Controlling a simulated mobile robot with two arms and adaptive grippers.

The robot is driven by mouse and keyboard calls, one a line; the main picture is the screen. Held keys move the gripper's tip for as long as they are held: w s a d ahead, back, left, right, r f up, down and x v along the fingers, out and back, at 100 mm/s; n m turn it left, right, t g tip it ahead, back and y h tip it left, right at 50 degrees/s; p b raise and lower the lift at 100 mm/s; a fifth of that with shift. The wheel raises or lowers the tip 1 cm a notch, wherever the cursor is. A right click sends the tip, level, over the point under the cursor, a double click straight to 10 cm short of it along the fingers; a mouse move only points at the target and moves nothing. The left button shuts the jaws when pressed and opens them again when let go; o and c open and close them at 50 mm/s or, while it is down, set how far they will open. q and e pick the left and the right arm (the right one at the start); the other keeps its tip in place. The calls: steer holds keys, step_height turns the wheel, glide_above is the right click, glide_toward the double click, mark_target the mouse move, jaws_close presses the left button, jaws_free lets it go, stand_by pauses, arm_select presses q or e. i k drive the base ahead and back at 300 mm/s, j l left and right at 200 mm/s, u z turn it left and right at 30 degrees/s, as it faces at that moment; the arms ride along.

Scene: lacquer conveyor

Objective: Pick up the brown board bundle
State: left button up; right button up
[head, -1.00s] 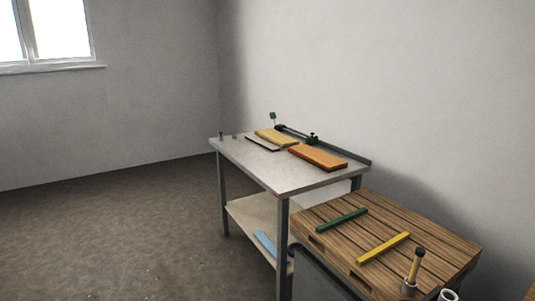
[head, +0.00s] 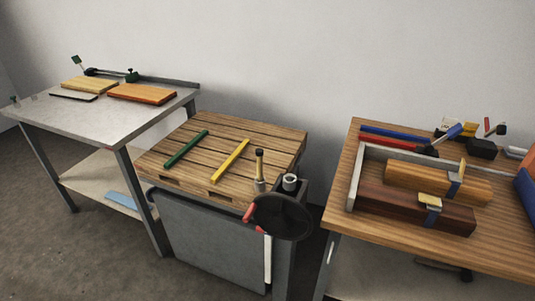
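On the wooden bench at the right, two strapped board bundles lie side by side. The dark brown board bundle (head: 395,205) is the nearer one, with a blue strap and a yellow tag near its right end. A lighter orange-brown board bundle (head: 415,178) lies just behind it, also with a blue strap and a yellow tag. A grey metal frame (head: 354,180) runs along their left end and behind them. Neither of my grippers is in the picture.
The wooden bench (head: 490,252) also holds red and blue bars and several tools at the back. A pallet-like wooden top (head: 215,160) with a green bar and a yellow bar stands left of it. A dark round object (head: 282,217) hangs between them. A metal table (head: 105,120) carries boards.

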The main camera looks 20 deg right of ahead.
mark_target(456, 219)
steer(key=j+z, duration=0.15)
steer(key=z, duration=1.75)
